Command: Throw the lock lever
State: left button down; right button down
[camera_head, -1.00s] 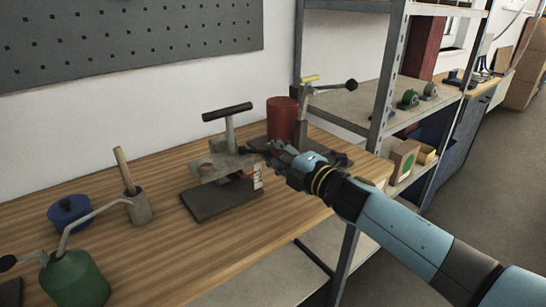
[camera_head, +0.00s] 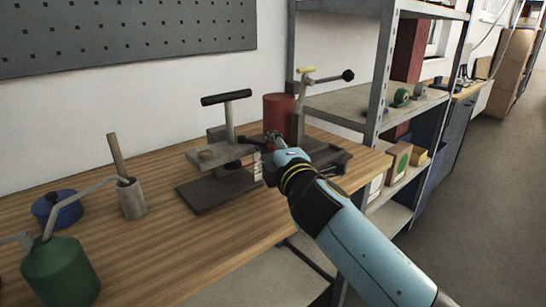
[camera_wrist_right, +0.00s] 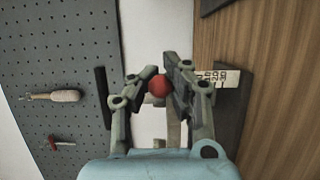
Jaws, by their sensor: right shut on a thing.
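The clamp device has a grey metal body (camera_head: 222,153) with a black T-handle (camera_head: 226,97) on top and a dark base plate (camera_head: 215,190) on the bench. The lock lever's red ball knob (camera_wrist_right: 159,84) shows between the fingers in the right wrist view. My right gripper (camera_head: 272,143) is shut on this knob at the right side of the device; it also shows in the right wrist view (camera_wrist_right: 160,82). The lever's shaft is mostly hidden behind the fingers. A tag with printed marks (camera_wrist_right: 217,77) is beside the right finger. My left gripper is not in view.
A red cylinder (camera_head: 280,115) and a lever press (camera_head: 302,100) stand close behind my right gripper. A green oil can (camera_head: 62,275), a blue pot (camera_head: 62,211) and a grey holder (camera_head: 131,198) stand at left. Metal shelves (camera_head: 378,85) rise at right.

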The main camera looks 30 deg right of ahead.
jog(key=shift+s+a+f+m+h+b, duration=0.25)
jog(key=shift+f+m+h+b, duration=0.25)
jog(key=shift+h, duration=0.3)
jog(key=shift+d, duration=0.1)
jog(key=c, duration=1.7)
grip_release()
jog(key=shift+c, duration=0.2)
jog(key=o, duration=0.4)
jog(key=shift+s+r, duration=0.25)
jog(key=shift+r, duration=0.05)
jog(key=shift+o, duration=0.9)
jog(key=shift+w, duration=0.15)
jog(key=v, duration=0.7)
jog(key=shift+s, duration=0.25)
jog(key=shift+r, duration=0.15)
